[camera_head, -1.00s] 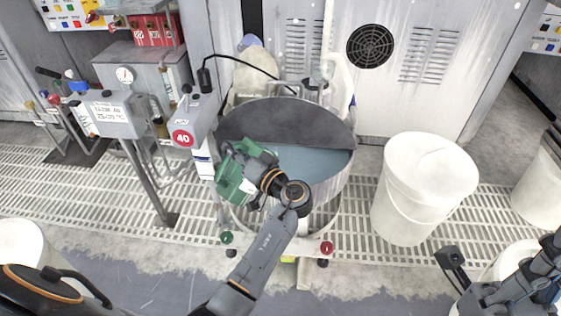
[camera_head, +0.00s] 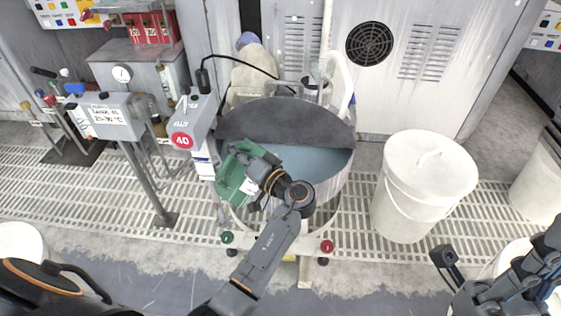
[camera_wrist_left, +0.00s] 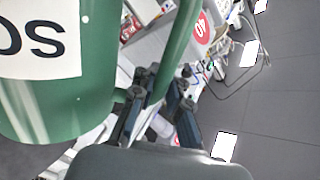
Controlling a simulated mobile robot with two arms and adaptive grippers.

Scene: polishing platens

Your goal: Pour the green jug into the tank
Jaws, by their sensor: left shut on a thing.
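The green jug (camera_head: 234,174) is held at the front left rim of the round metal tank (camera_head: 335,185). The tank holds blue-grey liquid, and a dark half lid covers its back part. My left gripper (camera_head: 262,172) is shut on the jug's handle, with its arm reaching up from below. In the left wrist view the jug (camera_wrist_left: 95,100) fills the left side, with a white label, and the fingers (camera_wrist_left: 155,100) close around its handle. The jug looks tilted; its mouth is hidden and no stream shows. My right gripper (camera_head: 447,257) is at the lower right, away from the tank; its jaw state is unclear.
A white lidded bucket (camera_head: 405,205) stands right of the tank. A control box (camera_head: 195,120) marked 40 stands at the tank's left. A grey labelled box on a post (camera_head: 112,118) is further left. Grating covers the floor around the tank.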

